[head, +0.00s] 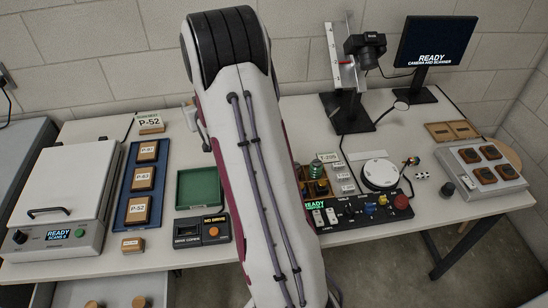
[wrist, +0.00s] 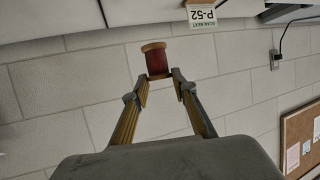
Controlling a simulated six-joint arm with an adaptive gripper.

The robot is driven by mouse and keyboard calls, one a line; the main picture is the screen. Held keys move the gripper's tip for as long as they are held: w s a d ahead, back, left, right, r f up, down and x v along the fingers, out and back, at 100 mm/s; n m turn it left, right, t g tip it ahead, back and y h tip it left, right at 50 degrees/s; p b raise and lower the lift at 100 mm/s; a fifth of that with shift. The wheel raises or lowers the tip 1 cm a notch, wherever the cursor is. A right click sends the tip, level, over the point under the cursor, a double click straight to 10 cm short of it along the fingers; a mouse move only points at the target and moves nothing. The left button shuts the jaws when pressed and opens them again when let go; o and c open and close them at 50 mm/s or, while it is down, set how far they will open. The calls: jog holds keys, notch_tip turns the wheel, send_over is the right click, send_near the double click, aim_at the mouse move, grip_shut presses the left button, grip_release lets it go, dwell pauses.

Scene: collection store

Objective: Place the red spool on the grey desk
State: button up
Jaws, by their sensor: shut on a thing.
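The red spool (wrist: 156,60) has pale wooden flanges and shows in the wrist view, at the tips of my gripper (wrist: 160,78). My gripper is shut on its near end and holds it up, with the block wall behind. In the head view my own arm fills the middle and hides the gripper and spool. A grey surface (head: 22,155) at the far left edge may be the grey desk; only part of it shows. The long table (head: 150,262) with the equipment looks pale cream.
A lidded scanner (head: 65,190), a blue tray (head: 142,185) of labelled blocks, a green tray (head: 199,187) and a drive box (head: 202,231) stand left of my arm. A camera stand (head: 345,75), monitor (head: 430,45), control panel (head: 362,212) and grey box (head: 482,168) crowd the right.

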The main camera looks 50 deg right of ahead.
jog(key=shift+s+d+f, duration=0.1)
jog(key=shift+d+f, duration=0.05)
jog(key=shift+f, duration=1.1)
jog(key=shift+s+d+f, duration=0.1)
jog(key=shift+d+f, duration=0.05)
jog(key=shift+f, duration=1.1)
notch_tip(320, 180, down, 6)
jog(key=shift+f, duration=0.15)
jog(key=shift+f, duration=0.1)
jog(key=shift+f, duration=1.75)
jog(key=shift+f, duration=0.1)
jog(key=o, duration=1.1)
jog(key=shift+c, duration=0.2)
